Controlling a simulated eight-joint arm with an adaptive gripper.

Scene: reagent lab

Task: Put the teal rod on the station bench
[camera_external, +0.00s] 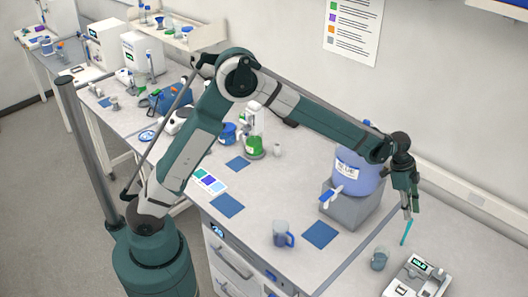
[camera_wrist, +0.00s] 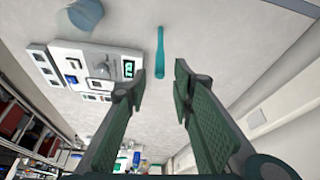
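The slim teal rod (camera_external: 406,232) is just below my gripper (camera_external: 408,208) in the external view, steeply tilted, above the right-hand bench (camera_external: 458,238). In the wrist view the rod (camera_wrist: 160,52) lies ahead of my gripper (camera_wrist: 160,80), with its near end between the fingertips. A gap shows on both sides of the rod, so the fingers look open and not clamped on it. I cannot tell whether the rod touches the bench. Which bench is the station bench is not marked in view.
A grey device with a green display (camera_external: 420,276) and a small bluish beaker (camera_external: 379,259) stand close by on this bench. A large blue container (camera_external: 358,172) on a grey block and a blue-handled mug (camera_external: 283,234) are to the left. The bench's right side is clear.

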